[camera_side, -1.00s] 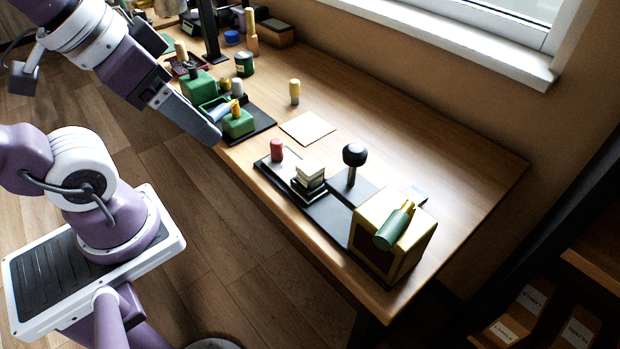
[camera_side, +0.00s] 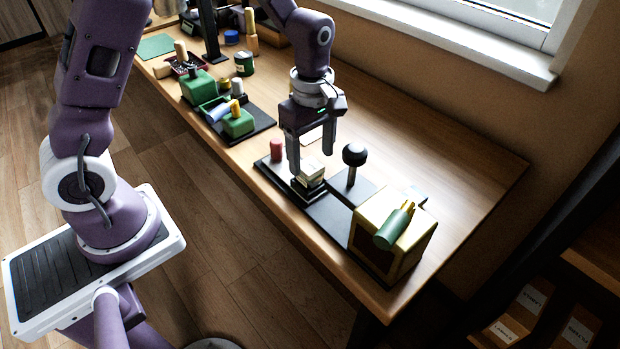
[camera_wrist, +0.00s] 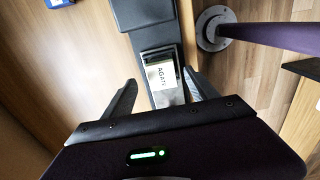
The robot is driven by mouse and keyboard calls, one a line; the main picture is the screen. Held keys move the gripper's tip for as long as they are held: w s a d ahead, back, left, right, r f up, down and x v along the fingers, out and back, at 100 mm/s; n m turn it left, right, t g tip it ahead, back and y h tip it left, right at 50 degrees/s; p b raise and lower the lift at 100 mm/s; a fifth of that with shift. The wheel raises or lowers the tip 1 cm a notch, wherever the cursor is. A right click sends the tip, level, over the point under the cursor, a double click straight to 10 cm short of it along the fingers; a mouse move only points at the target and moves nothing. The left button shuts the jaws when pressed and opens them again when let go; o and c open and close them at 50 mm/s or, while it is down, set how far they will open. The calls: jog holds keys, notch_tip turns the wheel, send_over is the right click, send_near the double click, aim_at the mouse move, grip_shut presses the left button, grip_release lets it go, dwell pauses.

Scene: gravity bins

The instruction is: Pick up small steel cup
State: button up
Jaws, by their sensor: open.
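My gripper (camera_side: 312,160) points down over the near part of the bench, its two fingers apart. A pale block (camera_side: 312,172) on a black base is below and between the fingers. In the wrist view this block (camera_wrist: 162,73), labelled "AGATE", sits between my fingertips (camera_wrist: 160,78), with a shiny silvery surface beside it. I cannot tell whether the fingers touch it. I cannot clearly make out a small steel cup. A small brassy-grey round thing (camera_side: 223,84) stands by the green blocks, too small to identify.
A red cylinder (camera_side: 276,150) stands left of my gripper. A black ball-topped post (camera_side: 354,156) and a yellowish box (camera_side: 412,248) with a green cylinder (camera_side: 393,230) stand to its right. Green blocks (camera_side: 238,122) lie farther left. The bench's right rear is clear.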

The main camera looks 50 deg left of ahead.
aim_at(310, 165)
notch_tip(310, 165, down, 4)
jog(key=shift+s+f, duration=0.15)
jog(key=shift+f, duration=0.1)
jog(key=shift+c, duration=0.5)
grip_shut()
